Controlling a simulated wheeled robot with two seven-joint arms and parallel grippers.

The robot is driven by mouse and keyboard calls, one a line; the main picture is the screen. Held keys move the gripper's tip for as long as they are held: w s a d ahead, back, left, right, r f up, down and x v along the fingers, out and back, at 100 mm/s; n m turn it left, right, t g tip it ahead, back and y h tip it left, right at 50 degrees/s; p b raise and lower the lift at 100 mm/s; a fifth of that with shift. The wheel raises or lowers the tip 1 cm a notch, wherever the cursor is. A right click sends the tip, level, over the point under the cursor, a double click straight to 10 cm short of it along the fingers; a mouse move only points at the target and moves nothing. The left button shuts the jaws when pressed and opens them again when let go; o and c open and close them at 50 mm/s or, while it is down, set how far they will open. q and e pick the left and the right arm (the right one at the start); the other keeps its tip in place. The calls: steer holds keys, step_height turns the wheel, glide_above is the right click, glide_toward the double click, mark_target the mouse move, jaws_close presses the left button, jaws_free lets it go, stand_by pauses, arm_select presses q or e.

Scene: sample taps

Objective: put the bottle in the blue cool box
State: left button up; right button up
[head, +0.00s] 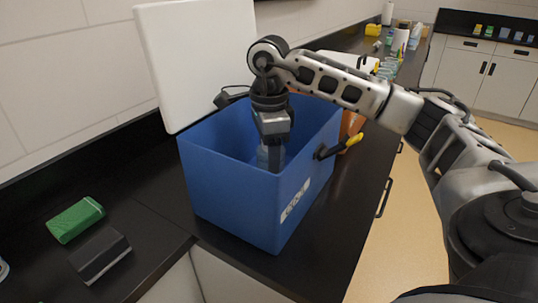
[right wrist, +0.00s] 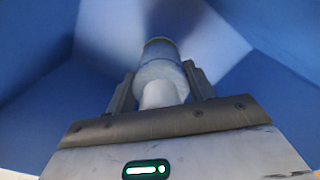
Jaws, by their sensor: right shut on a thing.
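The blue cool box (head: 235,200) stands open on the black counter, its white lid (head: 195,60) raised behind it. My right gripper (head: 272,145) reaches down into the box from above and is shut on the bottle. The bottle (head: 263,158) is partly hidden by the gripper and the box wall. In the right wrist view the bottle (right wrist: 160,72) is pale with a white neck, between the two fingers (right wrist: 160,88), with blue walls around it. I cannot tell whether it touches the box floor. My left gripper is out of view.
A green box (head: 75,220) and a dark grey block (head: 100,256) lie on the counter at left. More items stand along the counter behind.

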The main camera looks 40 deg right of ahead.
steer(key=shift+f, duration=0.15)
steer(key=shift+f, duration=0.1)
steer(key=o, duration=1.1)
